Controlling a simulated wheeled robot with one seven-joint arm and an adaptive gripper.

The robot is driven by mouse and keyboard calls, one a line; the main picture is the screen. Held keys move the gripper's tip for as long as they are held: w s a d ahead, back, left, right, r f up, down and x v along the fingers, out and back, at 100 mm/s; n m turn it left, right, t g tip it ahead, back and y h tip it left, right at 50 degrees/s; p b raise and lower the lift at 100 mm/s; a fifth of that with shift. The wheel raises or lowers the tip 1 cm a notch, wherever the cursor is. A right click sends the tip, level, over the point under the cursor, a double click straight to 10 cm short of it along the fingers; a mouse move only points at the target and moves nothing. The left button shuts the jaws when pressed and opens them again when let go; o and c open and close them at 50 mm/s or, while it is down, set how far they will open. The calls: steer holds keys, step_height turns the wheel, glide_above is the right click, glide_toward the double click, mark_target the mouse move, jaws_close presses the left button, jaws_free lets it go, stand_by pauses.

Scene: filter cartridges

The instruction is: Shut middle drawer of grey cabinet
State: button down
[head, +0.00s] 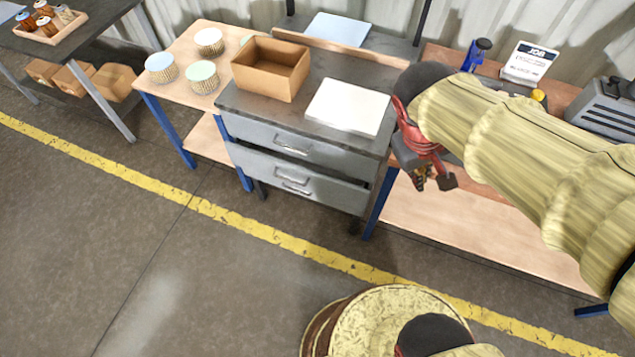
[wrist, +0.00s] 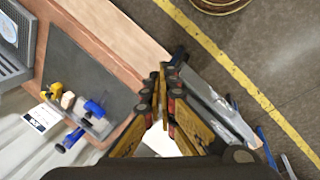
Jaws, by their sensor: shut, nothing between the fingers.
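The grey cabinet (head: 228,100) stands between two wooden benches, with its drawer fronts facing the aisle. Its upper drawer (head: 335,155) has a bar handle and looks flush. The middle drawer (head: 335,190) is below it, with a dark gap along its top edge; how far it stands out is hard to tell. Two handles show close together on the lower part. My gripper (head: 434,182) is shut and empty, right of the cabinet and apart from the drawer fronts. In the wrist view my gripper (wrist: 166,75) points toward a grey cabinet part (wrist: 215,100).
An open cardboard box (head: 268,82) and a white sheet (head: 348,106) lie on the cabinet top. Pleated filters (head: 202,77) stand on the left bench. The right bench (head: 470,225) has a lower shelf near my gripper. The floor before the drawers is clear.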

steer(key=w+a+f+n+t+h+b, duration=0.1)
steer(key=w+a+f+n+t+h, duration=0.1)
steer(key=w+a+f+n+h, duration=0.7)
steer(key=w+a+f+n+t+h+b, duration=0.15)
steer(key=w+f+n, duration=0.4)
steer(key=f, duration=0.75)
steer(key=w+a+f+n+t+y+b, duration=0.1)
steer(key=w+a+f+n+t+y, duration=0.1)
steer(key=a+f+n+t, duration=0.75)
steer(key=n+t+y, duration=0.2)
steer(key=n+y, duration=0.2)
steer(key=y, duration=0.1)
glide_toward(317, 177)
steer(key=b+x, duration=0.3)
steer(key=x, duration=0.3)
steer(key=shift+w+d, duration=0.1)
steer(key=shift+w, duration=0.3)
steer(key=shift+b+x, duration=0.65)
steer(key=shift+x, duration=0.7)
steer(key=shift+s, duration=0.1)
